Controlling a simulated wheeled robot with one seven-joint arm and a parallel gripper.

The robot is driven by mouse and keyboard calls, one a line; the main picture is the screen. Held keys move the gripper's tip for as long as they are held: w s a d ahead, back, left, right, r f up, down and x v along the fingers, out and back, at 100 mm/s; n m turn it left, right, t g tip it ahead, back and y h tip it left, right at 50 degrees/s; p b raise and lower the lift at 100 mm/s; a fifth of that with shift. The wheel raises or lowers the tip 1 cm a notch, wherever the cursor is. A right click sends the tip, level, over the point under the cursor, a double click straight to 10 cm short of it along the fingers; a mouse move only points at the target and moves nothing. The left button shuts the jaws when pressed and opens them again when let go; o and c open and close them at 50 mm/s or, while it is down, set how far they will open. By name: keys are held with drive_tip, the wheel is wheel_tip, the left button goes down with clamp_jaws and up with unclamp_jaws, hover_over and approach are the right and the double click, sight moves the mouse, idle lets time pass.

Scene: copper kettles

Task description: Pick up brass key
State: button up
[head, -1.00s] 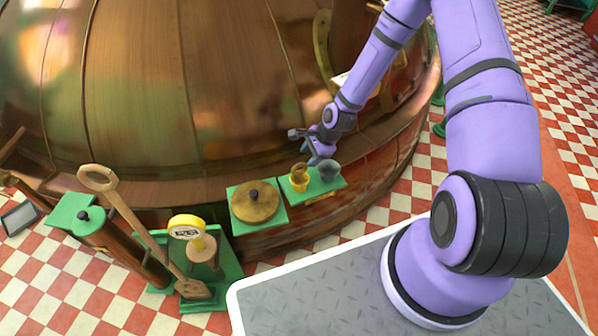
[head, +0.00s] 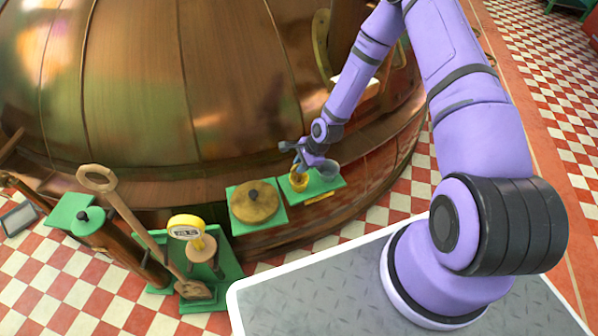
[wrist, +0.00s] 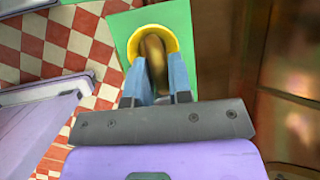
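A brass object, which looks like the key (wrist: 154,62), stands in a yellow cup (wrist: 170,42) in the wrist view. The cup (head: 299,182) sits on a small green shelf (head: 318,190) on the copper kettle's side in the head view. My gripper (head: 302,167) is down at the cup, and its fingers hide the key there. In the wrist view my two blue-grey fingers (wrist: 157,75) are apart, one on each side of the brass object. I see no clear grip, and whether either finger touches it is hard to tell.
A round brass lid (head: 254,201) lies on a green shelf to the left. The kettle (head: 150,90) curves up close behind. A yellow-headed scale (head: 187,228) and wooden paddle (head: 127,215) stand farther left.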

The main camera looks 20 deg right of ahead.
clamp_jaws()
drive_tip(key=shift+r, duration=0.1)
